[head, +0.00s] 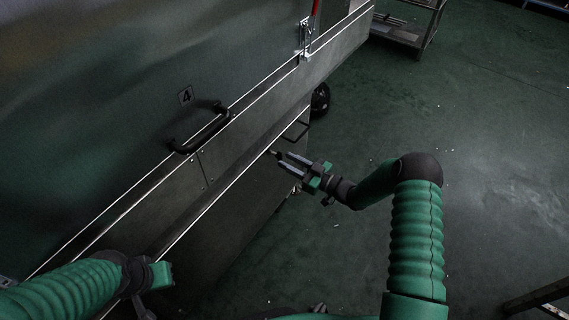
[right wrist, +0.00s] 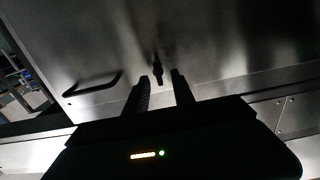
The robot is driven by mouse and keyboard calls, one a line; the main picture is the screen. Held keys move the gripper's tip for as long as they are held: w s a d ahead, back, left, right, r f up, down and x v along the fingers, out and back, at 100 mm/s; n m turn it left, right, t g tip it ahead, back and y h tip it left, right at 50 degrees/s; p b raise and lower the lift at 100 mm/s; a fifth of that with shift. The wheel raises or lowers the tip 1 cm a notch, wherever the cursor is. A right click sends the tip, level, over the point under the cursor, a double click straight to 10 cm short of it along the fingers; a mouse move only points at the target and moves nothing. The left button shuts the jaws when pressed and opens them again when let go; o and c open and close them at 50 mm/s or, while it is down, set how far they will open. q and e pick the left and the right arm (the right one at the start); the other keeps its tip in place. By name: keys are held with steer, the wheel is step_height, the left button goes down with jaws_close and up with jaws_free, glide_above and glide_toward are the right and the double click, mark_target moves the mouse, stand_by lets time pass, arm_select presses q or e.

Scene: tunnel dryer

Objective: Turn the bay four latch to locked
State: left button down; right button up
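The big steel panel (head: 130,100) carries a "4" label (head: 186,95) and a black bar handle (head: 203,128). A small dark knob (head: 275,153) shows at the steel face by my right fingertips; in the right wrist view this dark peg (right wrist: 157,70) stands between and just beyond them. It may be the latch; its locked or unlocked setting cannot be read. My right gripper (head: 284,161) is open, its fingers (right wrist: 160,80) apart, with no visible contact. My left gripper (head: 150,290) is at the lower left, its fingers mostly hidden.
A metal clasp (head: 306,38) with a red part is at the panel's upper right. A shelf cart (head: 408,28) stands behind. Green floor at right is mostly clear.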

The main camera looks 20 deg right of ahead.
steer(key=shift+x, duration=0.95)
steer(key=shift+w+d, duration=0.15)
jaws_close()
